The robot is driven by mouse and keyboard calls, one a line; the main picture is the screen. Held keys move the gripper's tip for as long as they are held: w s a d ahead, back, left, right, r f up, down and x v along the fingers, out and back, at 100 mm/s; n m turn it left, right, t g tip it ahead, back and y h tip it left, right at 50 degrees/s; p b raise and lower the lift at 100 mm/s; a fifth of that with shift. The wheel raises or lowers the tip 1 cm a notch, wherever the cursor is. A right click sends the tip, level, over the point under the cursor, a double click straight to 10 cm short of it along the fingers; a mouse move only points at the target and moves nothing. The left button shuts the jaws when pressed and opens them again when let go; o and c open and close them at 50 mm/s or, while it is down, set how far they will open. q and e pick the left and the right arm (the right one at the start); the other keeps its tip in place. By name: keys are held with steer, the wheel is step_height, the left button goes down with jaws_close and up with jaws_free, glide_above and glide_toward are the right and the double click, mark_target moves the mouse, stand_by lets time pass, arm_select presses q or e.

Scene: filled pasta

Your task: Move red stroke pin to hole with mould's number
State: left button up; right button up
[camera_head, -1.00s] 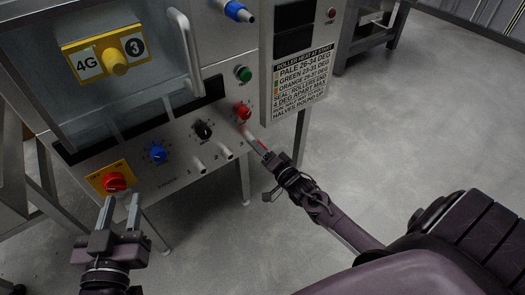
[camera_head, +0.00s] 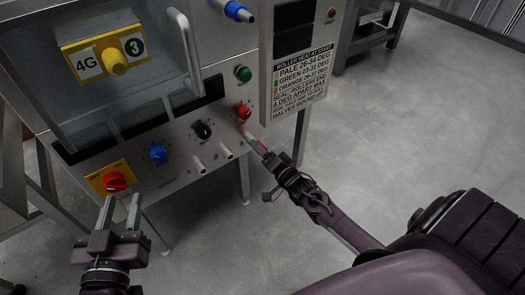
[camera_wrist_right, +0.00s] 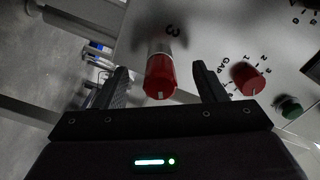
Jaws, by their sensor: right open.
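The red stroke pin (camera_wrist_right: 160,76), a red cap on a pale shaft, stands out from the machine panel beside a printed 3 in the right wrist view. Its red end also shows in the head view (camera_head: 263,147). My right gripper (camera_wrist_right: 162,82) is open, with one finger on each side of the red cap and visible gaps. Whether the shaft is fully seated is hidden. The mould plate (camera_head: 106,54) is yellow and reads 4G and 3. Two metal hole sleeves (camera_head: 198,165) (camera_head: 226,153) are left of the pin. My left gripper (camera_head: 120,208) is open and empty below the red switch.
A red GAP knob (camera_wrist_right: 247,77) is close to the right finger and also shows in the head view (camera_head: 243,111). A green button (camera_head: 243,73), black knob (camera_head: 204,130), blue knob (camera_head: 158,153) and red switch (camera_head: 114,182) project from the panel. Open floor lies right.

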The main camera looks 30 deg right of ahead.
steer(key=shift+s, duration=0.1)
steer(key=s+p, duration=0.4)
steer(key=s, duration=0.2)
steer(key=shift+s+d, duration=0.25)
steer(key=shift+s, duration=0.15)
stand_by(0.4)
